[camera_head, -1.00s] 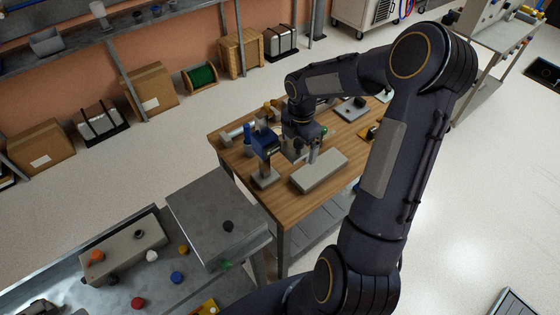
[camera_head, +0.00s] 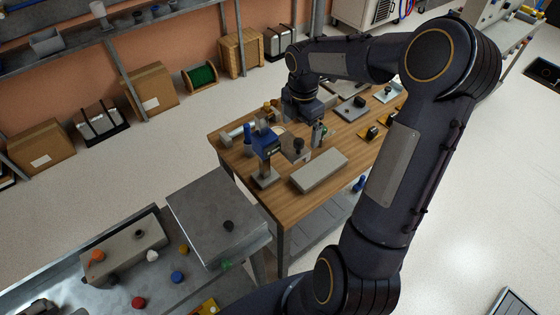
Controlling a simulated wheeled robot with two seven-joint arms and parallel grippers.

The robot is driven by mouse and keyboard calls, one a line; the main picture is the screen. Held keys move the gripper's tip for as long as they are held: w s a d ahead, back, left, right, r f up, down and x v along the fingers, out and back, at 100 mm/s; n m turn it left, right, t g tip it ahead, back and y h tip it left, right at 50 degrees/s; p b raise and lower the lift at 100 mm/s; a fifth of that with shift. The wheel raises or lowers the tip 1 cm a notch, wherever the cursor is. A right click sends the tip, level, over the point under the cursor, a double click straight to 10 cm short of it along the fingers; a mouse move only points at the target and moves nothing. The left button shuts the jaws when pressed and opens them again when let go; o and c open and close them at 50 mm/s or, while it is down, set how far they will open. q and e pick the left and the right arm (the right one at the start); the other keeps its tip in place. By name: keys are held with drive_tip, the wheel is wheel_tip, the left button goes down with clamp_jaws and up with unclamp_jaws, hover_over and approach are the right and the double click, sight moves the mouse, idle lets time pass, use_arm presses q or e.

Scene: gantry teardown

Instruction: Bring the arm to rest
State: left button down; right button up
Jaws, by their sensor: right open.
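My right arm comes in from the lower right, rises to a large elbow joint, and reaches left across the wooden workbench (camera_head: 283,203). My right gripper (camera_head: 305,124) hangs at its end above the middle of the bench, pointing down. It is open, and I see nothing held in it. Its fingertips are small and hard to tell from the parts behind them. Near it stand a blue device on a post (camera_head: 265,143) and a pale grey block (camera_head: 319,170) at the bench's front. My left gripper does not show.
Grey plates (camera_head: 352,108) and yellow-black parts (camera_head: 368,133) lie on the bench's right half. A metal table (camera_head: 205,195) with coloured knobs beside it stands at lower left. Cardboard boxes (camera_head: 151,88) line the wall.

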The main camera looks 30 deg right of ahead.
idle(0.3)
drive_tip(key=s+a+r+m+t+y+b, duration=0.1)
drive_tip(key=s+a+m+t+y+b, duration=0.1)
drive_tip(key=s+a+m, duration=0.6)
drive_tip(key=s+a+r+m+t+y+b, duration=0.1)
drive_tip(key=s+a+r+m+t+b, duration=0.1)
drive_tip(key=s+a+m, duration=0.6)
drive_tip(key=s+m+t, duration=0.1)
drive_tip(key=s+m, duration=0.3)
drive_tip(key=shift+m+t+y, duration=0.3)
drive_tip(key=shift+m+y, duration=0.1)
drive_tip(key=shift+s, duration=0.1)
